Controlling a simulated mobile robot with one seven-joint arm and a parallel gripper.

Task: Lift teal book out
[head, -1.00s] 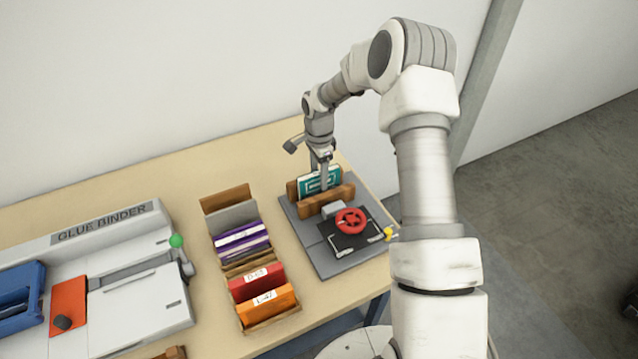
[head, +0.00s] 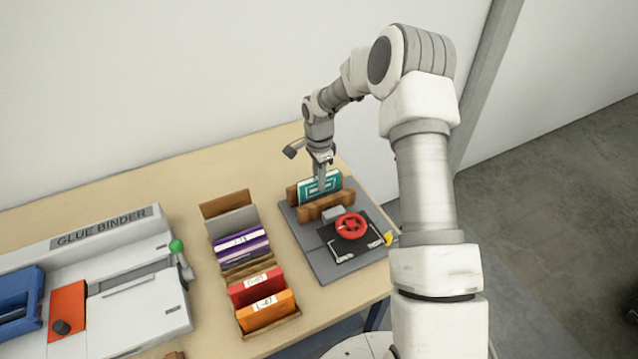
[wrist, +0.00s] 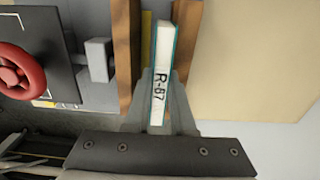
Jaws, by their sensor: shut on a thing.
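The teal book (head: 307,188) stands upright between the two wooden jaws of a small press (head: 325,208) at the right end of the table. My gripper (head: 322,186) comes down on it from above and is shut on it. In the wrist view the teal book (wrist: 161,75) shows its white spine marked R-67, with my gripper's fingers (wrist: 160,105) on both sides of it. A wooden jaw lies on each side of the book. The book's lower part is hidden between the jaws.
The press has a red handwheel (head: 350,226) in front of the jaws. A wooden file box (head: 284,321) with purple, red and orange books stands to the left. The glue binder (head: 140,303) fills the table's left part. Bare table lies behind the box.

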